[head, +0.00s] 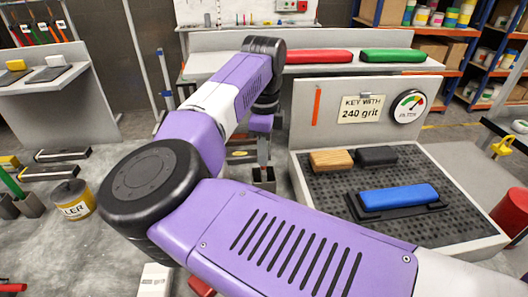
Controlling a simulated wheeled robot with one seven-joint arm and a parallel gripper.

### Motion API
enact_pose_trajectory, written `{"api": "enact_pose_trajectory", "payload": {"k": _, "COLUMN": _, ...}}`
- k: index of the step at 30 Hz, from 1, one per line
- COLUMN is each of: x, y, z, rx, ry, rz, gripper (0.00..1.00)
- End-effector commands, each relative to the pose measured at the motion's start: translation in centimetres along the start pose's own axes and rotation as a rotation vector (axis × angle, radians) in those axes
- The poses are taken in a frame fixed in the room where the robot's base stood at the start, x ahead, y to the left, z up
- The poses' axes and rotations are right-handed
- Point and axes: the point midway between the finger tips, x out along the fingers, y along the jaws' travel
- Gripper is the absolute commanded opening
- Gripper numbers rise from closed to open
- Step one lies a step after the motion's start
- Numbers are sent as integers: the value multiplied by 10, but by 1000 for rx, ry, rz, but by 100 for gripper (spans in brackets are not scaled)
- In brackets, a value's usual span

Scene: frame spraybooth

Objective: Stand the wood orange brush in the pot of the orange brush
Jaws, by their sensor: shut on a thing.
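My gripper (263,160) points down in the middle of the head view, beyond my bent purple arm. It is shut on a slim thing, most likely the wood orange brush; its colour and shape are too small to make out. A dark, square-sided pot (264,184) stands right below the fingers. I cannot tell whether the held thing's lower end is inside the pot or above it. No orange marking shows on this pot.
A perforated bench (330,200) at right bears a wooden block (331,160), a dark block (376,155) and a blue block (398,197). A narrow orange strip (317,107) is on its back panel. Brushes (50,28) hang at far left. Dark pots (30,204) and a filler tin (73,199) stand below.

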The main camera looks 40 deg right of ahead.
Motion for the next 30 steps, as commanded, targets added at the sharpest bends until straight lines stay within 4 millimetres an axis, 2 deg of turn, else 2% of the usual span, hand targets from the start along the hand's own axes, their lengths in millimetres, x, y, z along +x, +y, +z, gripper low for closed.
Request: {"api": "enact_pose_trajectory", "payload": {"k": 30, "x": 18, "y": 0, "z": 0, "rx": 0, "ry": 0, "rz": 0, "gripper": 0}}
